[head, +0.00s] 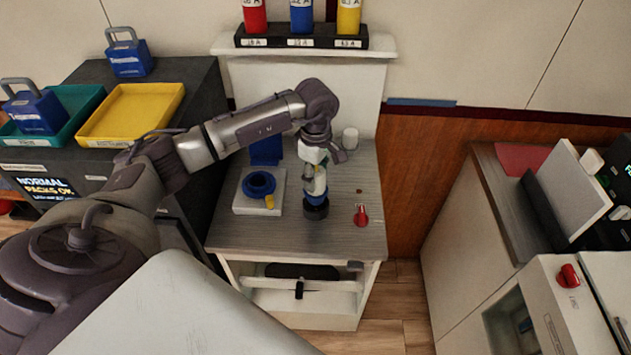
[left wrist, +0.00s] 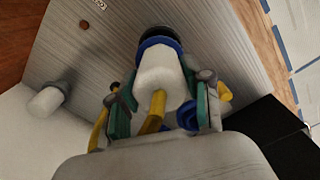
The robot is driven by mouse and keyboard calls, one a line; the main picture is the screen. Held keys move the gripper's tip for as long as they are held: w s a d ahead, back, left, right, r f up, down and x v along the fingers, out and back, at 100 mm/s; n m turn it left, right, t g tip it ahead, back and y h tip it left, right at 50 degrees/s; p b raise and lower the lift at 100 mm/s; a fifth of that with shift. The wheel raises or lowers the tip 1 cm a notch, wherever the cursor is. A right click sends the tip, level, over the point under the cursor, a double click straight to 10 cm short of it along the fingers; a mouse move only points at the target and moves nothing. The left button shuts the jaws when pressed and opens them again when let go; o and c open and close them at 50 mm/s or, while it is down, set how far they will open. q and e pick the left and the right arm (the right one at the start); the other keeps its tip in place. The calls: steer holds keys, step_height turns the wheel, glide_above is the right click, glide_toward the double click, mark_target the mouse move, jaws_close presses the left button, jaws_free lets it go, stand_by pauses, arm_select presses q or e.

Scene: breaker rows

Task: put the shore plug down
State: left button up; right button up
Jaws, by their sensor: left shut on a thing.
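The shore plug (head: 316,193) has a white body, a blue ring and a black end. It hangs upright, black end down, at the middle of the grey cabinet top (head: 340,235); I cannot tell whether it touches the surface. My left gripper (head: 315,165) is shut on its upper part. In the left wrist view the plug (left wrist: 160,72) sits between the fingers of the left gripper (left wrist: 163,108), with the black end away from the camera. My right gripper is not in view.
A white inlet box (head: 242,204) with a round blue socket (head: 258,185) and raised blue lid stands left of the plug. A red handle (head: 361,216) lies to the right, a white cylinder (head: 350,138) behind. The cabinet top's front is clear.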

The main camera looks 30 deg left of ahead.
mark_target(317, 198)
arm_select(q)
step_height(317, 198, down, 3)
steer(key=shift+f+p, duration=0.1)
steer(key=shift+p, duration=0.8)
steer(key=shift+f, duration=0.4)
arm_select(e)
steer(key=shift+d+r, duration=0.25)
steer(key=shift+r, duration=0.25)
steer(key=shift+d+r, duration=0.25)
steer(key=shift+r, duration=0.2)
arm_select(q)
steer(key=shift+f, duration=0.15)
steer(key=o, duration=1.1)
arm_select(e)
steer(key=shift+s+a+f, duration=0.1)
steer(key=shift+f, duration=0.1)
